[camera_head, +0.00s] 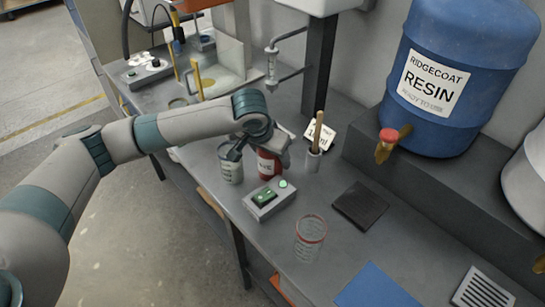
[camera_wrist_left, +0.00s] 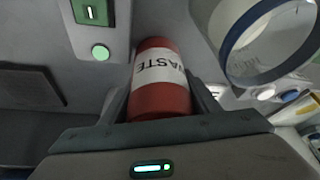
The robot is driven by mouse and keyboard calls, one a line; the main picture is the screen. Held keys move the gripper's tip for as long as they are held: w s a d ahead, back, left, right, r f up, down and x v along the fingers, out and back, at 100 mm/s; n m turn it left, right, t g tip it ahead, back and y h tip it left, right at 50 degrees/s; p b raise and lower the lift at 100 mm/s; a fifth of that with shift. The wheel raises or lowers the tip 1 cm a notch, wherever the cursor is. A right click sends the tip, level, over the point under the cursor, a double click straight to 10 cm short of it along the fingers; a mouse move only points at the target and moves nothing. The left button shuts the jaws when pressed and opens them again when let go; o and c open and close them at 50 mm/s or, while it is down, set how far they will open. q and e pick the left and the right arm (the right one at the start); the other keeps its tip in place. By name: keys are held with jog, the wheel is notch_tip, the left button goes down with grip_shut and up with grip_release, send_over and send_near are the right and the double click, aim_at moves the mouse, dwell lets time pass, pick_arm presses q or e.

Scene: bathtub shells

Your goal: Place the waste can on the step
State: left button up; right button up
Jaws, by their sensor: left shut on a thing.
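The waste can (camera_head: 268,165) is red with a white band. In the left wrist view the can (camera_wrist_left: 161,98) shows the word WASTE and sits between the fingers of my left gripper (camera_wrist_left: 160,90). My left gripper (camera_head: 258,146) is shut on it over the grey bench, beside a pale labelled can. I cannot tell whether its base touches the bench. The step (camera_head: 420,195) is the dark raised ledge along the wall at the right, bearing the blue resin drum. My right gripper is not in view.
A switch box (camera_head: 268,200) with green buttons, a clear red-rimmed cup (camera_head: 310,238) and a black pad (camera_head: 360,206) lie on the bench. A holder with a wooden-handled tool (camera_head: 315,150) stands between can and step. The resin drum (camera_head: 455,75) has a protruding red-handled tap (camera_head: 388,142).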

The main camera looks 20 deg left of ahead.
pick_arm(q)
jog(key=shift+f, duration=0.15)
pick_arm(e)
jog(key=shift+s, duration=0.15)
pick_arm(q)
jog(key=o, duration=1.1)
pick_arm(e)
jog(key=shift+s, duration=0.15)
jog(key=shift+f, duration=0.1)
pick_arm(q)
jog(key=shift+s+r, duration=0.2)
jog(key=shift+r, duration=0.45)
jog(key=b+v, duration=0.1)
jog(key=v, duration=1)
jog(key=shift+a, duration=0.1)
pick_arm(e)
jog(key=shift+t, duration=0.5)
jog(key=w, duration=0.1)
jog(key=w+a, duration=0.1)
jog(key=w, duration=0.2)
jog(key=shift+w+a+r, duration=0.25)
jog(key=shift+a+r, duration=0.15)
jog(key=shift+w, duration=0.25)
